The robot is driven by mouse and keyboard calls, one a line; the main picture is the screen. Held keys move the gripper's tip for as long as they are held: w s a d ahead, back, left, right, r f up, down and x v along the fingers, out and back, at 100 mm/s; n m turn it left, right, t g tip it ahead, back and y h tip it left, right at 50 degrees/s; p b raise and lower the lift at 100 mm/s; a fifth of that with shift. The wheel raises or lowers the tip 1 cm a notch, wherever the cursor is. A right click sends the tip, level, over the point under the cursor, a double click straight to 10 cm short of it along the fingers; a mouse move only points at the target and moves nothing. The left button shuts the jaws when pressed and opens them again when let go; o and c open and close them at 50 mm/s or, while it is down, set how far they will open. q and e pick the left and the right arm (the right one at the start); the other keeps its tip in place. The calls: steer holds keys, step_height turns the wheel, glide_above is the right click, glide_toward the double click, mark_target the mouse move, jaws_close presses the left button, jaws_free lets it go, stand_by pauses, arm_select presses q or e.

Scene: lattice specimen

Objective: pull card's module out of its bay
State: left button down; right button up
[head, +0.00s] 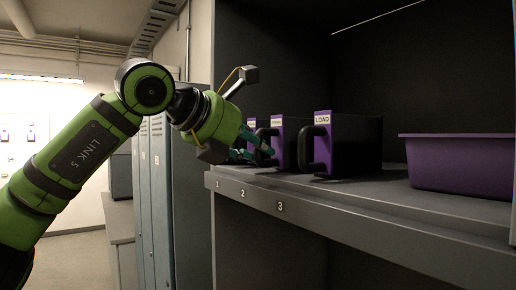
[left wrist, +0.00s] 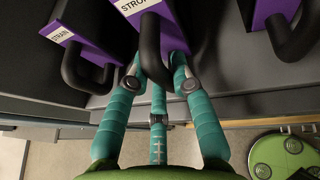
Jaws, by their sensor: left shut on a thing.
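Three black modules with purple front plates and black loop handles stand on the grey shelf. The LOAD module (head: 322,142) is the rightmost. The middle module (head: 277,142) reads "STRO…" in the left wrist view (left wrist: 155,12), its label partly cut off. The STRAIN module (left wrist: 65,40) stands to its left, mostly hidden in the head view. My left gripper (head: 264,152) has its teal fingers shut on the middle module's handle (left wrist: 151,50). A small card with purple (head: 31,135) hangs on the far wall, too small to read. My right gripper is not in view.
The shelf edge (head: 330,227) carries the numbers 1, 2 and 3. A purple bin (head: 460,165) stands at the right of the shelf. Blue-grey lockers (head: 160,190) are left of the shelf. The neighbouring handles are close beside my fingers.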

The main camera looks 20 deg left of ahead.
arm_select(q)
steer(key=shift+s+a+b, duration=0.3)
steer(key=s+a+b, duration=0.3)
steer(key=s+a, duration=0.7)
steer(key=s, duration=0.3)
stand_by(1.2)
steer(key=shift+a+r, duration=0.1)
